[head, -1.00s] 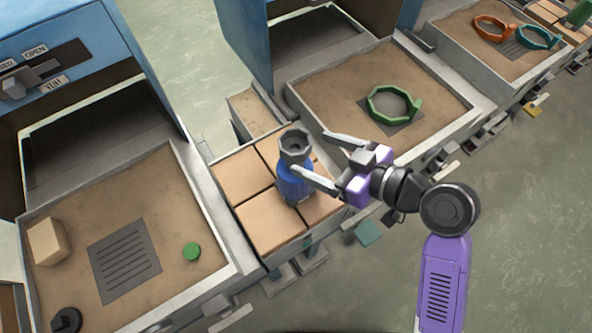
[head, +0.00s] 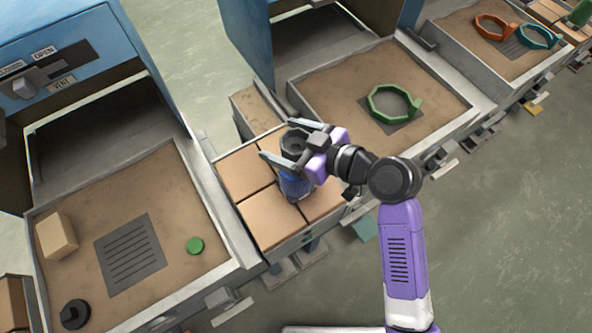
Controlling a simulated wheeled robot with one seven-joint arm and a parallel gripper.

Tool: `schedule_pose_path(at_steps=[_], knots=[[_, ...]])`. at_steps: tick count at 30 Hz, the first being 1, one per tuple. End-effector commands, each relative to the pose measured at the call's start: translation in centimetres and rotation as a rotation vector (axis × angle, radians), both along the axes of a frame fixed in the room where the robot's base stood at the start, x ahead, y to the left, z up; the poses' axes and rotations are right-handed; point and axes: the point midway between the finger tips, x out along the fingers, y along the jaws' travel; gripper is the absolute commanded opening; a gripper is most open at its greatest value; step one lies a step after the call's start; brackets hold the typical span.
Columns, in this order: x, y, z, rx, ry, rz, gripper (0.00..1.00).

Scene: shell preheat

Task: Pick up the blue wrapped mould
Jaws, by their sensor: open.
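The blue wrapped mould (head: 294,186) stands upright on the tan tiled block top between two sand trays. Its dark grey cup-like top (head: 293,145) shows behind my gripper. My gripper (head: 276,138) is open, with one finger on the far side and one on the near side of the mould's upper part. The purple gripper body covers part of the mould's right side. I cannot tell whether the fingers touch it.
The left sand tray (head: 205,240) holds a grated plate, a green disc (head: 195,246), a tan block (head: 56,235) and a black knob-like piece (head: 75,314). A green ring (head: 394,103) lies in the middle tray. Blue cabinets (head: 70,40) stand behind.

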Motion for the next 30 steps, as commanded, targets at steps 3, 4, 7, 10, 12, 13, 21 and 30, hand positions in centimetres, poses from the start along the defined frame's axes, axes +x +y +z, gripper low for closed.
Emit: schedule_pose_path(at_steps=[3,4,7,10,12,13,21,30], knots=[[0.0,-0.02,-0.01,0.0,0.0,0.0,0.81],[0.0,-0.02,0.0,0.0,0.0,0.0,0.79],[0.0,-0.04,0.0,0.0,0.0,0.0,0.59],[0.0,-0.04,0.02,0.0,0.0,0.0,0.4],[0.0,-0.04,0.02,0.0,0.0,0.0,0.26],[-0.01,-0.05,0.02,0.0,0.0,0.0,0.2],[0.02,-0.04,0.17,0.002,-0.003,-0.001,0.0],[0.06,-0.03,0.79,0.003,-0.004,-0.001,0.0]])
